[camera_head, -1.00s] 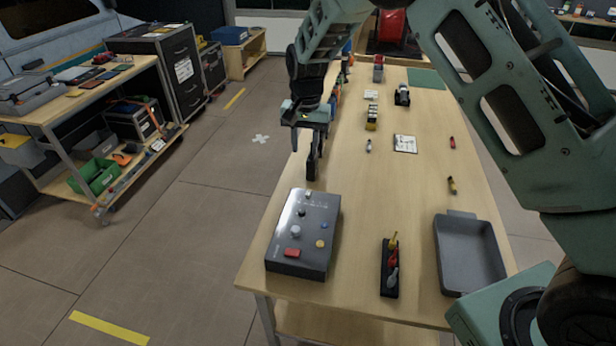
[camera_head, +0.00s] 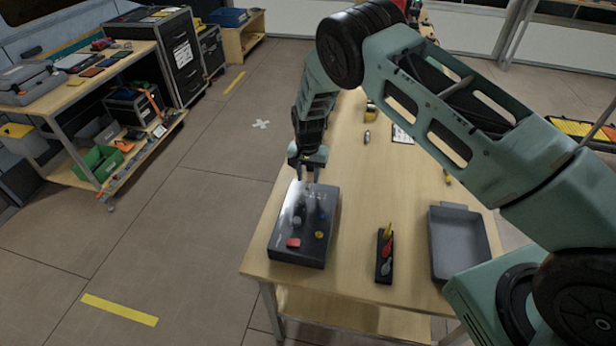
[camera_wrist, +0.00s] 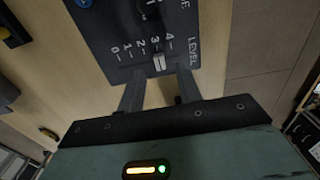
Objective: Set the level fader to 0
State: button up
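A dark control box (camera_head: 281,233) sits on the near left of the wooden table, with buttons and knobs on its sloped top. The wrist view shows its LEVEL panel (camera_wrist: 110,30), with a scale of white numbers from 0 to 4. The light grey fader knob (camera_wrist: 158,62) stands near the 3 mark, with 0 to its left in that view. My gripper (camera_head: 309,177) is just above the far end of the box. In the wrist view my gripper (camera_wrist: 159,80) is open, its two fingers apart on either side of the knob's line. Contact with the knob cannot be told.
A red button (camera_head: 294,243) and a yellow knob (camera_head: 319,234) are on the box. A black holder (camera_head: 384,272) with coloured items and a grey tray (camera_head: 436,250) stand to the right. Bare table lies between box and holder.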

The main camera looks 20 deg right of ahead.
aim_at(308, 185)
jog(key=shift+f+p, duration=0.3)
jog(key=shift+f, duration=1.25)
grip_shut()
jog(key=shift+s+d+b, duration=0.2)
jog(key=shift+s+d, duration=0.3)
jog(key=shift+d, duration=0.45)
jog(key=shift+s+d+b, duration=0.15)
jog(key=shift+s+d, duration=0.4)
jog(key=shift+d, duration=0.35)
jog(key=shift+s+d+b, duration=0.2)
jog(key=shift+s+d, duration=0.3)
jog(key=shift+d, duration=0.55)
grip_release()
jog(key=shift+s, duration=0.1)
jog(key=shift+r, duration=0.1)
